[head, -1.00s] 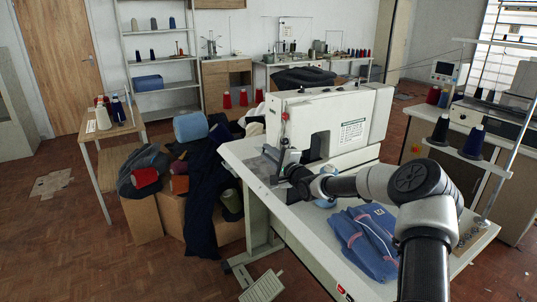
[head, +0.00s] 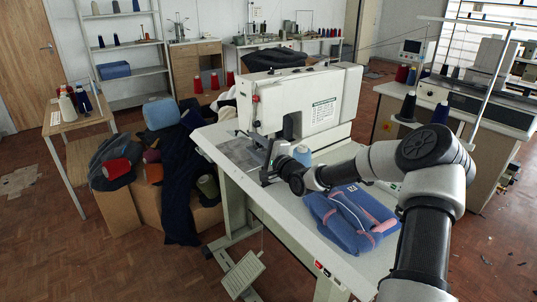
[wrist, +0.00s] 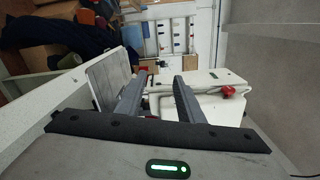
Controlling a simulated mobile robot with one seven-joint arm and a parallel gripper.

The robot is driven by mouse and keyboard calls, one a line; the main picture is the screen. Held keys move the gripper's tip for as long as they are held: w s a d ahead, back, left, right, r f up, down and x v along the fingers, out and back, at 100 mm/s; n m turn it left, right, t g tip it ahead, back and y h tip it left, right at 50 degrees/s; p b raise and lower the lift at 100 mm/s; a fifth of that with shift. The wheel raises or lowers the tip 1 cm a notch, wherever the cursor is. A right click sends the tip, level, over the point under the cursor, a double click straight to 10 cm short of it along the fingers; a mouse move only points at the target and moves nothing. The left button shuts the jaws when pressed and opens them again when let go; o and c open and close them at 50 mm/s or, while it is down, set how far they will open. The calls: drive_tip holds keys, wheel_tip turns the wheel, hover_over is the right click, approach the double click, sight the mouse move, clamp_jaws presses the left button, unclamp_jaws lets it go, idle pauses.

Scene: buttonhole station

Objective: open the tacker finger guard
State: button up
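The white tacker (head: 300,97) stands on the pale worktable, with its needle end facing left. My gripper (head: 273,155) is at its front, low beside the needle area. In the wrist view the two fingers of my gripper (wrist: 160,92) stand apart, with a gap between them and nothing clearly held. The white tacker body (wrist: 208,80) lies beyond and right of the fingers, with a red part near it. A flat grey plate (wrist: 108,75) shows left of the fingers; it also shows on the table in the head view (head: 240,153). I cannot make out the finger guard clearly.
Folded blue garments (head: 350,218) lie on the worktable below my arm. A light-blue spool (head: 302,154) stands close behind my wrist. A foot pedal (head: 243,273) is under the table. A heap of cloth and cones lies left, and another machine station stands right.

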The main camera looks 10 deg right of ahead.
drive_tip(key=v, duration=0.9)
drive_tip(key=shift+s+p, duration=0.2)
drive_tip(key=shift+p, duration=0.1)
